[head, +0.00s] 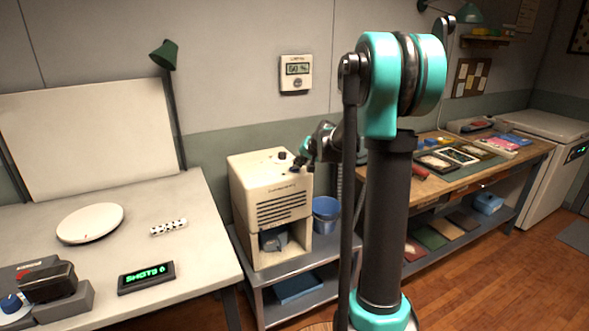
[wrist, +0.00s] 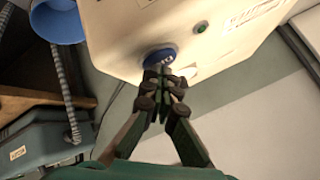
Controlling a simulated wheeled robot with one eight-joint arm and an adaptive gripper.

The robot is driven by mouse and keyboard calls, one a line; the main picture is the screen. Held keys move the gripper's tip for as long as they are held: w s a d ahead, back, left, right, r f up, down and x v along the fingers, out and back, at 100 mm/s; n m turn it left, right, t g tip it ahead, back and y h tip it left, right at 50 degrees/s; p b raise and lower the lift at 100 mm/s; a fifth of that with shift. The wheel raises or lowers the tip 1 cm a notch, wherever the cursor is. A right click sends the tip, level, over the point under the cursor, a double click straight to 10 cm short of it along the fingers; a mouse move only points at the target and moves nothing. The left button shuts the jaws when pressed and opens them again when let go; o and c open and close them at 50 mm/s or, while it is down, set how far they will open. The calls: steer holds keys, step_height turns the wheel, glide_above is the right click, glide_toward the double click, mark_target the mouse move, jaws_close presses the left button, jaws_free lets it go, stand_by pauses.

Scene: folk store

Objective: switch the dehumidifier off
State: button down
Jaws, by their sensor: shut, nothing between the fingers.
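The dehumidifier (head: 262,190) is a cream box with a slatted front, standing on a grey metal stand left of my arm. The wrist view shows its cream top (wrist: 115,30) with a round blue button (wrist: 160,58) and a small green indicator (wrist: 201,28); I cannot tell if the indicator is lit. My gripper (wrist: 163,74) is shut and empty, its fingertips right at the blue button and covering part of it. Whether they touch or press it I cannot tell. In the head view my gripper (head: 301,164) is over the top's right edge.
A blue bucket (head: 326,208) stands right beside the dehumidifier, with a ribbed hose (wrist: 64,90) near it. A white table (head: 200,235) is at the left, a wooden workbench (head: 450,183) at the right. A wall control panel (head: 296,74) hangs above.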

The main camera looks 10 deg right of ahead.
steer(key=shift+r, duration=3.15)
